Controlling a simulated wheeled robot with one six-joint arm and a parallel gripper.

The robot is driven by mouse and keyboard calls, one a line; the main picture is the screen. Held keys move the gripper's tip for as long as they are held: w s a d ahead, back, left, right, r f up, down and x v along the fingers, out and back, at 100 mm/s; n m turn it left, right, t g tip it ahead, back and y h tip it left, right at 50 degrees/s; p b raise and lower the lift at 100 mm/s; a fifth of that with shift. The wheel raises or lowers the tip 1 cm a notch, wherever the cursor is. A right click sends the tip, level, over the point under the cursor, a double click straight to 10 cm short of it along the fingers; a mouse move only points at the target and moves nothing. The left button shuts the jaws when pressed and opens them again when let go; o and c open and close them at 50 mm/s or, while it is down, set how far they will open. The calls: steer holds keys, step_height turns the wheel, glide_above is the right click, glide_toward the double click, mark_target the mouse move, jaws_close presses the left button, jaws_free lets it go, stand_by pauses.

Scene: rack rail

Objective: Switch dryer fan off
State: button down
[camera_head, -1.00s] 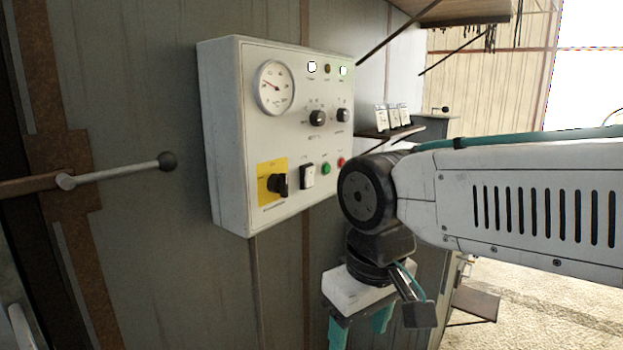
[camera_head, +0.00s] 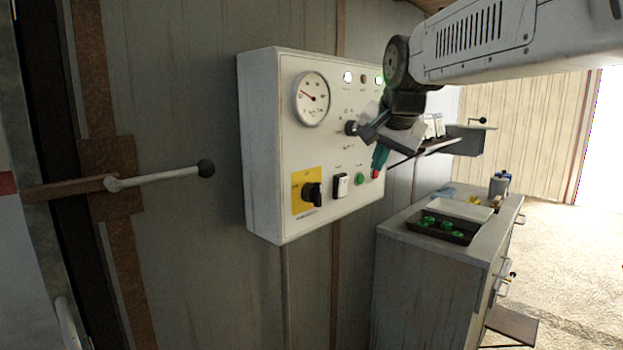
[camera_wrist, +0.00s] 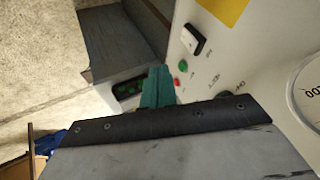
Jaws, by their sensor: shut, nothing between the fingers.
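The white control box (camera_head: 262,150) is on the wall, with a gauge, lamps, knobs, a black-and-white rocker switch (camera_head: 340,185), a green button (camera_head: 359,179) and a red button (camera_head: 375,173). A black rotary switch (camera_head: 311,192) sits on a yellow plate. The labels are too small to read, so I cannot tell which control is the dryer fan's. My gripper (camera_head: 380,158) is shut and empty, its teal fingers near the red button. In the wrist view the fingers (camera_wrist: 157,88) are beside the red button (camera_wrist: 177,82); contact cannot be told. My wrist hides the right knob.
A shelf (camera_head: 455,143) is on the wall to the right. Below it stands a cabinet (camera_head: 430,290) with a tray (camera_head: 408,224) of green items on top. Open floor lies at the right.

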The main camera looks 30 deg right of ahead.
steer(key=shift+w+r+m, duration=0.2)
steer(key=shift+r+m, duration=0.25)
steer(key=shift+m, duration=0.05)
glide_toward(344, 187)
steer(key=d+x, duration=0.1)
steer(key=x, duration=0.5)
steer(key=shift+s, duration=0.25)
steer(key=shift+d+f, duration=0.1)
steer(key=shift+d, duration=0.1)
